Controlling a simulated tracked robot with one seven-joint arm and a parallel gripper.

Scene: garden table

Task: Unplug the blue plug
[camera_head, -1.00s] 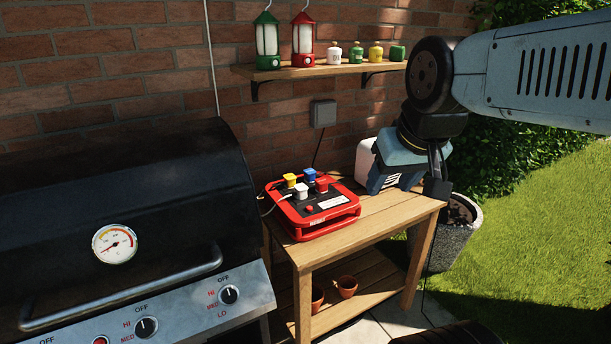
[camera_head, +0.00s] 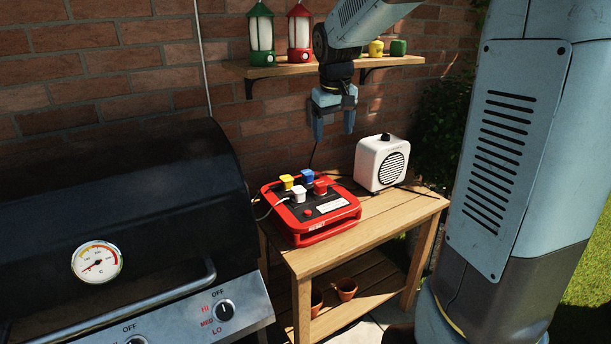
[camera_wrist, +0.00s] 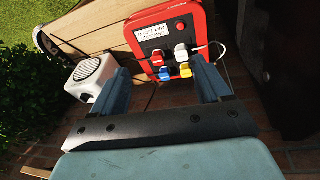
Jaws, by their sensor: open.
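The blue plug (camera_head: 308,175) stands in the red power box (camera_head: 329,228) on the wooden table, behind the white plug and between the yellow and red ones. The wrist view, turned round, also shows the blue plug (camera_wrist: 185,71) in the box. My gripper (camera_head: 333,132) hangs above and behind the box, in front of the brick wall, with its fingers pointing down. It is open and empty. In the wrist view its two fingers (camera_wrist: 163,84) spread on either side of the plugs, clear of them.
Neighbouring plugs stand close by: yellow (camera_head: 287,182), white (camera_head: 298,194) with a white cable, and red (camera_head: 321,187). A white radio (camera_head: 376,164) stands right of the box. A shelf (camera_head: 290,68) with lanterns is above. The black grill (camera_head: 110,200) is at left.

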